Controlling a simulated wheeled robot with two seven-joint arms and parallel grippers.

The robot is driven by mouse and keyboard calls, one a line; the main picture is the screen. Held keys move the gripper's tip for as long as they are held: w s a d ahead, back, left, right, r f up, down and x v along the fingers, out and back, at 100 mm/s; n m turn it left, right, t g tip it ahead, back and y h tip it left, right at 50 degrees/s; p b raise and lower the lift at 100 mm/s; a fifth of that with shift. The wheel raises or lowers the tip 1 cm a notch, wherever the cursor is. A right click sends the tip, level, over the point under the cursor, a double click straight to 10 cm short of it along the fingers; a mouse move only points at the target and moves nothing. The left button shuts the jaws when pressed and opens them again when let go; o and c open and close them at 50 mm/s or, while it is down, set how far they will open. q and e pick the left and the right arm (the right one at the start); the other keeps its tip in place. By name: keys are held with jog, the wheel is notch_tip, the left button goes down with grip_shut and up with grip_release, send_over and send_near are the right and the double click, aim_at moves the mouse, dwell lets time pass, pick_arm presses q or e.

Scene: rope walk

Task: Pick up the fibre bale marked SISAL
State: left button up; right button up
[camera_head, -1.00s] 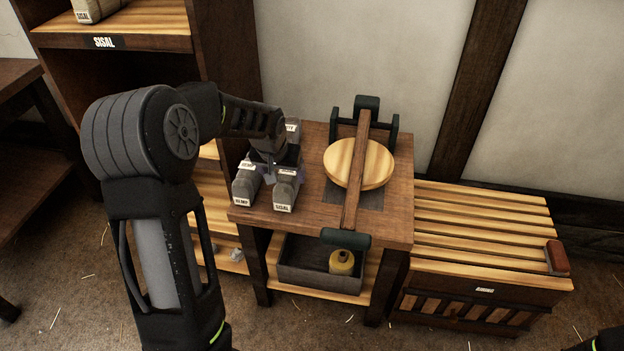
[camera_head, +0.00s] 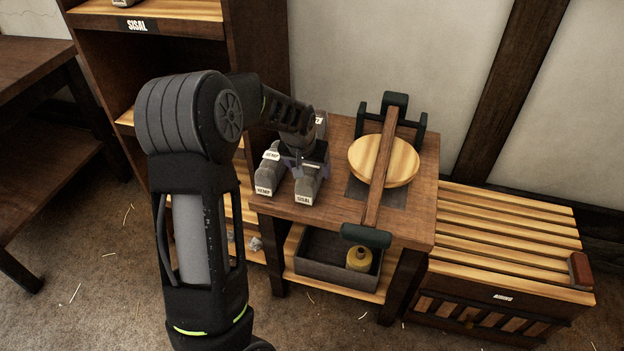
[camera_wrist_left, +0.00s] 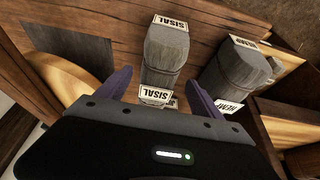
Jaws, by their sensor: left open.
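The fibre bale marked SISAL (camera_head: 306,187) is a grey bundle lying on the small wooden table (camera_head: 409,221), with white SISAL labels on its ends. It also shows in the left wrist view (camera_wrist_left: 165,58). My left gripper (camera_head: 297,162) is above the bale's back part. In the left wrist view my left gripper (camera_wrist_left: 158,95) is open, one purple-grey finger on each side of the bale, the bale between them. I cannot tell whether the fingers touch it. A bale marked HEMP (camera_head: 267,175) lies just left of it; it shows at the right in the wrist view (camera_wrist_left: 232,75).
A scale-like device with a round wooden disc (camera_head: 384,160) and a long bar stands on the table's right. A slatted chest (camera_head: 510,240) stands at right, a shelf marked SISAL (camera_head: 137,26) behind left.

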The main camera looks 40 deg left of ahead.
aim_at(311, 174)
pick_arm(q)
jog(key=x, duration=0.5)
jog(key=shift+d+f, duration=0.15)
jog(key=shift+c, duration=0.5)
jog(key=c, duration=1.5)
